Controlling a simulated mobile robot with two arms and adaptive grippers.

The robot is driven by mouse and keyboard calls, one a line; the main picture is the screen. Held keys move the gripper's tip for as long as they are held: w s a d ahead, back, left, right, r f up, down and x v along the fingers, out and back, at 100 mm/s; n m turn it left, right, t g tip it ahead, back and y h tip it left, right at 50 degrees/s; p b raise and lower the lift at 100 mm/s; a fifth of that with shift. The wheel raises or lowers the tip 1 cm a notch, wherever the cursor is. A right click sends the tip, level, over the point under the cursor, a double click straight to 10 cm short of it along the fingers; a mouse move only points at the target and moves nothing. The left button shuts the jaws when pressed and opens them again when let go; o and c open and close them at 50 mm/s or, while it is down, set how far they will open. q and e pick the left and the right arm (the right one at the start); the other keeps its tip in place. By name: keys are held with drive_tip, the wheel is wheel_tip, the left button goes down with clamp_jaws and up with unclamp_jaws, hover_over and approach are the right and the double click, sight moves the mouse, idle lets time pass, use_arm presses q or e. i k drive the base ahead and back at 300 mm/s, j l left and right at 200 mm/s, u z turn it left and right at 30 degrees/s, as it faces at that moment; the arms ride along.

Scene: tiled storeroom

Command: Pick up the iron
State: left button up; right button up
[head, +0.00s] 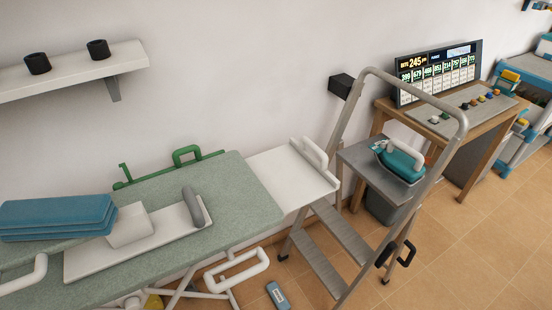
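A teal iron with a pale grey handle (402,163) rests on the grey top platform of a stepladder (352,159), right of the middle of the head view. Its handle side faces up, and the ladder's rail loop rises around it. Part of its lower edge is close to the right-hand rail. Neither of my grippers shows in the head view, and nothing is seen touching the iron.
An ironing board (240,180) with folded blue cloth (55,217) fills the left. A wooden table (485,128) with a display panel (440,72) stands behind the ladder. A wall shelf (75,72) holds two dark cups. Tiled floor (465,260) is clear at lower right.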

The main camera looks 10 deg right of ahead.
sight(409, 171)
drive_tip(key=z, duration=1.15)
